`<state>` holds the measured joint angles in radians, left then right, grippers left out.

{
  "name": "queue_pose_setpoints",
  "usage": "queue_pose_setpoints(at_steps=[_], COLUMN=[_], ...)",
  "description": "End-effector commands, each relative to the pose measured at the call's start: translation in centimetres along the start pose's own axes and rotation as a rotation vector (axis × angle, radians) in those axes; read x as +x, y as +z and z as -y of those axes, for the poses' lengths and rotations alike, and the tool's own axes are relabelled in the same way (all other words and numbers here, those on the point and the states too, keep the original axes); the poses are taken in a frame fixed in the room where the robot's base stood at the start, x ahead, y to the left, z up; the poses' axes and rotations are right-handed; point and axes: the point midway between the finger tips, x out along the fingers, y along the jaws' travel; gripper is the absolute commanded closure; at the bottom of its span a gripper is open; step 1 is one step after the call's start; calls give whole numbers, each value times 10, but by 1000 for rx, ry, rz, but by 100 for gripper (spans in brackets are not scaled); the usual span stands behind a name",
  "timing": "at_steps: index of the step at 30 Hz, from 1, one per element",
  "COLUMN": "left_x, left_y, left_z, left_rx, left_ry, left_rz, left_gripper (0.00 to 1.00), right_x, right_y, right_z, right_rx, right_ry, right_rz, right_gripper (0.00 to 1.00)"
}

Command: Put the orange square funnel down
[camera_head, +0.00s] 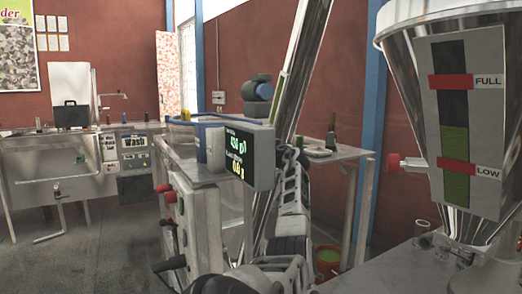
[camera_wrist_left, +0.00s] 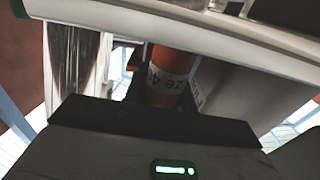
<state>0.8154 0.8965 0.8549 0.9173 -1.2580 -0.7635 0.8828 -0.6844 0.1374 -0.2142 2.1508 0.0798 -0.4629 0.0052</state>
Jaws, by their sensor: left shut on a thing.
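The orange funnel (camera_wrist_left: 168,72), a tube-like orange piece with a pale printed label, shows in the left wrist view. Its lower end sits at my left gripper (camera_wrist_left: 160,112), which is shut on it. The upper part of the funnel is hidden behind a pale slab edge, so its square shape cannot be seen. In the head view the funnel and the left gripper's jaws cannot be made out. My right gripper is in neither view.
In the head view a display (camera_head: 250,157) stands in the middle, and a steel hopper (camera_head: 462,120) marked FULL and LOW at the right. A side table (camera_head: 340,153) and a wash sink (camera_head: 60,165) are farther back. In the wrist view a pale slab (camera_wrist_left: 215,38) crosses close above the gripper.

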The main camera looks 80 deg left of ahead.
Motion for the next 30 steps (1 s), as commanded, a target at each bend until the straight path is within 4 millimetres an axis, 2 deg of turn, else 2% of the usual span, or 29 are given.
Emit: queue_pose_setpoints(at_steps=[5,6,8,20,26,30], left_x=[0,0,0,-3,-31,-62], left_y=[4,3,2,0,2,3], left_z=[0,0,0,-1,-1,-1], left_rx=[0,0,0,0,-3,-4], left_ry=[0,0,0,1,2,3], left_rz=[-3,0,0,0,-1,-1], left_gripper=[100,66,53,53,53,53], right_x=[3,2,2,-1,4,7], right_y=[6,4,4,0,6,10], right_z=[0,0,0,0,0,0], right_rx=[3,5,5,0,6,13], right_ry=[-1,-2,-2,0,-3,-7], right_rz=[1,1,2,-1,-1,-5], right_gripper=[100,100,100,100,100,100])
